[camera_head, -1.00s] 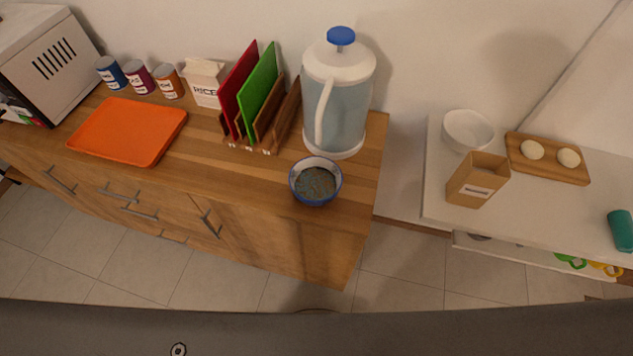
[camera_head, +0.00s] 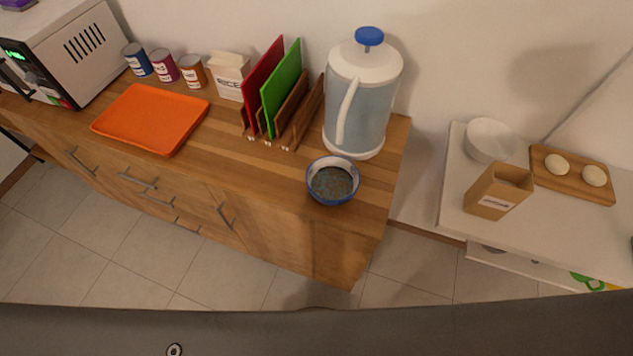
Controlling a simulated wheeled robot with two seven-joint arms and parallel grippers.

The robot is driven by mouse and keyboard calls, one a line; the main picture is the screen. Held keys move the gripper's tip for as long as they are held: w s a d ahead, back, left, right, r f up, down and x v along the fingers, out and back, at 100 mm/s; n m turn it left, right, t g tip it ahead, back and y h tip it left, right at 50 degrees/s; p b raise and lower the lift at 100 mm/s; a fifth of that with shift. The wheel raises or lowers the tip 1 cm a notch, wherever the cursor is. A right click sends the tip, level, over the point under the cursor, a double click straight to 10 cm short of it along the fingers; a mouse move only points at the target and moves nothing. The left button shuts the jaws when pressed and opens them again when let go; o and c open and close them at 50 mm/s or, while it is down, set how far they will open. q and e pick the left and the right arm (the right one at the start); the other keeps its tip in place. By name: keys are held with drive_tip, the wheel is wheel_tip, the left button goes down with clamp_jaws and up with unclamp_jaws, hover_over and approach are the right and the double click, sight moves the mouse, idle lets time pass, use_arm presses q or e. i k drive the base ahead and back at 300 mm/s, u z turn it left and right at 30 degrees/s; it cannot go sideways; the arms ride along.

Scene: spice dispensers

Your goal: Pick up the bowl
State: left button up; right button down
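A small bowl (camera_head: 333,181) with a blue outside and a pale rim stands upright near the front right part of the wooden counter (camera_head: 255,165). Its inside looks dark and bluish brown; I cannot tell whether it holds anything. A second bowl, plain white (camera_head: 490,140), stands at the back of the white table on the right. Neither of my grippers shows in the head view, and nothing is touching either bowl.
A water dispenser (camera_head: 362,95) stands right behind the blue bowl. A rack with cutting boards (camera_head: 281,90) is to its left, then an orange tray (camera_head: 150,118). A paper bag (camera_head: 497,191) and a board with eggs (camera_head: 572,175) are on the white table (camera_head: 560,235).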

sight(332, 181)
drive_tip(key=u, duration=2.5)
drive_tip(key=k, duration=2.6)
drive_tip(key=z, duration=2.15)
drive_tip(key=i, duration=0.5)
drive_tip(key=u, duration=0.1)
